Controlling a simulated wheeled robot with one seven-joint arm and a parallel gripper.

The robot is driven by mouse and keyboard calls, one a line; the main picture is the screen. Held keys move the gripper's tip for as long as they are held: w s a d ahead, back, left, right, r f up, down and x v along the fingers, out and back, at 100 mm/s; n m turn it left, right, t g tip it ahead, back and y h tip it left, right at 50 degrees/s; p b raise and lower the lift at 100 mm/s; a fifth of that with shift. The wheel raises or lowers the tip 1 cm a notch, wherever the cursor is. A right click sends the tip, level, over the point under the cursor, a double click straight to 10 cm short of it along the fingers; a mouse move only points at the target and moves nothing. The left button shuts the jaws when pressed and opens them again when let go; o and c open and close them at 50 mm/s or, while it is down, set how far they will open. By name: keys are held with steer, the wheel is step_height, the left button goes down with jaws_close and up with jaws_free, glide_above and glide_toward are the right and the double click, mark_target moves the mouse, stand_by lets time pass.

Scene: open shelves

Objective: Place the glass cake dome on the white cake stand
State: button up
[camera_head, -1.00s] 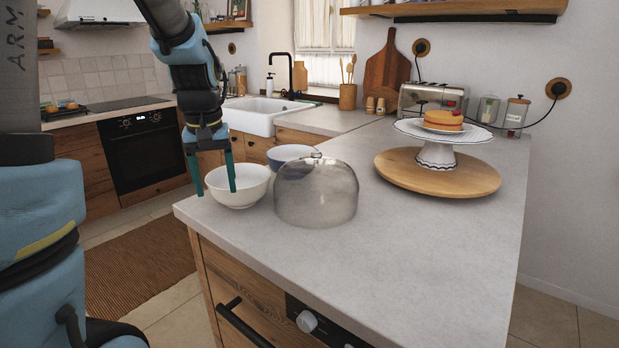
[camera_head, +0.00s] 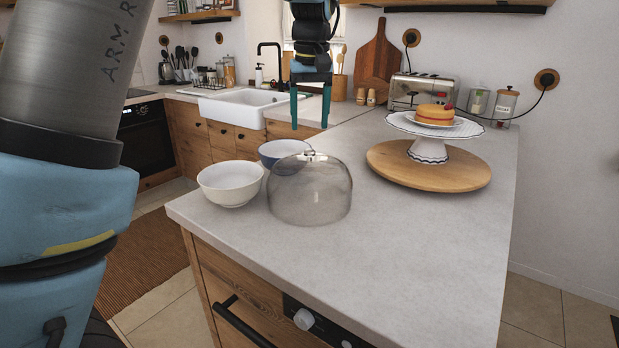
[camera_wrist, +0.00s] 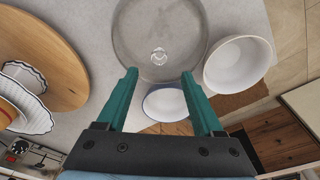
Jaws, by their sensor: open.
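The clear glass cake dome (camera_head: 309,190), with a small knob on top, stands upright on the grey counter. It also shows from above in the wrist view (camera_wrist: 150,28). My gripper (camera_head: 309,126) is open and empty, pointing down above and behind the dome in the head view. In the wrist view its teal fingers (camera_wrist: 160,76) are apart, with the dome's knob (camera_wrist: 159,56) showing beyond and between their tips.
A white bowl (camera_head: 231,184) stands close to the dome's left, and a blue bowl (camera_head: 284,150) just behind it. A toaster (camera_head: 420,92) and jars (camera_head: 505,106) line the back. The front right of the counter (camera_head: 420,250) is clear.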

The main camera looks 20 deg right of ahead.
mark_target(310, 150)
steer(key=shift+w+d+f+p, duration=0.15)
steer(key=shift+f+p, duration=0.4)
steer(key=shift+f, duration=1.3)
steer(key=shift+w+d+f+p, duration=0.1)
steer(key=shift+w+f+p, duration=0.3)
steer(key=shift+f, duration=1.4)
steer(key=shift+s, duration=0.15)
jaws_close()
